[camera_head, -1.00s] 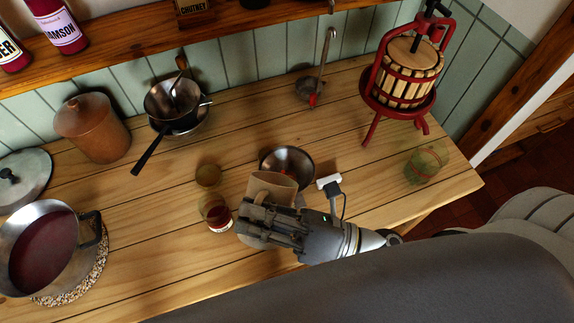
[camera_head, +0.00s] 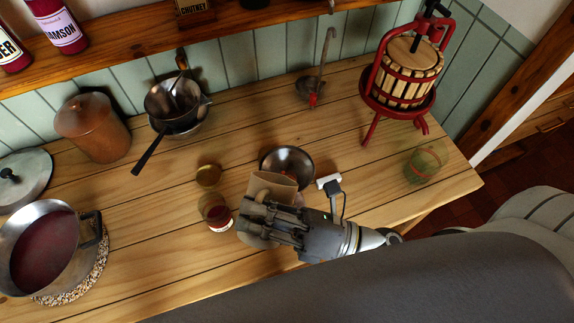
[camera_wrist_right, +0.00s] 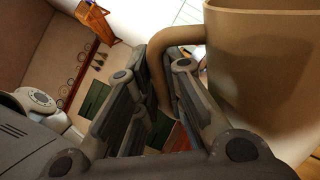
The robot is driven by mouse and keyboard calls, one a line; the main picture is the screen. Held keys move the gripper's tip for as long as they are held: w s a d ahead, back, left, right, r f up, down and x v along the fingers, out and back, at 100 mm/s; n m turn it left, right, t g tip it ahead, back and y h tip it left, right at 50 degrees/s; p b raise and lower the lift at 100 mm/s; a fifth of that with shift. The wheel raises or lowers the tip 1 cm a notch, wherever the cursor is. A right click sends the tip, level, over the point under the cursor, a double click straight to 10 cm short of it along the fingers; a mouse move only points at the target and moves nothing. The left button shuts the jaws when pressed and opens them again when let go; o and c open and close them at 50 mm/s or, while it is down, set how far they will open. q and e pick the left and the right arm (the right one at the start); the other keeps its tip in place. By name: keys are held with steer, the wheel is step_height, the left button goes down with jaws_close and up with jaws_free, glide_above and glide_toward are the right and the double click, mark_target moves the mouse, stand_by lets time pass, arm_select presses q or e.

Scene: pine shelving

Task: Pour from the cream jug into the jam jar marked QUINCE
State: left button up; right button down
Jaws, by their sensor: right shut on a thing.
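The cream jug (camera_head: 272,186) is tan and shows partly behind my right gripper (camera_head: 258,215), which is shut on its handle. In the right wrist view the jug (camera_wrist_right: 262,65) fills the right side, its curved handle between my fingers. I cannot tell how far it is tilted or whether anything is in it. A glass jar (camera_head: 216,213) with dark red at its bottom and a red and white label stands just left of the gripper. Its label is too small to read, so I cannot confirm QUINCE. My left gripper is not in view.
A steel bowl (camera_head: 288,162) stands behind the jug, with a small white object (camera_head: 328,181) beside it. A round golden lid or jar top (camera_head: 208,174) is behind the jar.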

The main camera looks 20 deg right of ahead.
mark_target(249, 240)
steer(key=shift+w+r, duration=0.1)
stand_by(0.7)
steer(key=f+n+b, duration=0.1)
steer(key=s+a+f+n+b, duration=0.1)
steer(key=b, duration=0.1)
steer(key=s+f+n+g+b, duration=0.1)
steer(key=f+n, duration=0.1)
steer(key=shift+s+a, duration=0.15)
steer(key=shift+a, duration=0.15)
steer(key=shift+s+a+r+n, duration=0.2)
steer(key=shift+a+r+n, duration=0.05)
steer(key=shift+n, duration=0.05)
steer(key=s+a+f+n+g+b, duration=0.1)
steer(key=s+a+f+n+b, duration=0.2)
steer(key=s+f+n+b, duration=0.1)
steer(key=f+n, duration=0.1)
steer(key=n, duration=0.1)
steer(key=shift+f+n+h, duration=0.15)
steer(key=shift+n+h, duration=0.25)
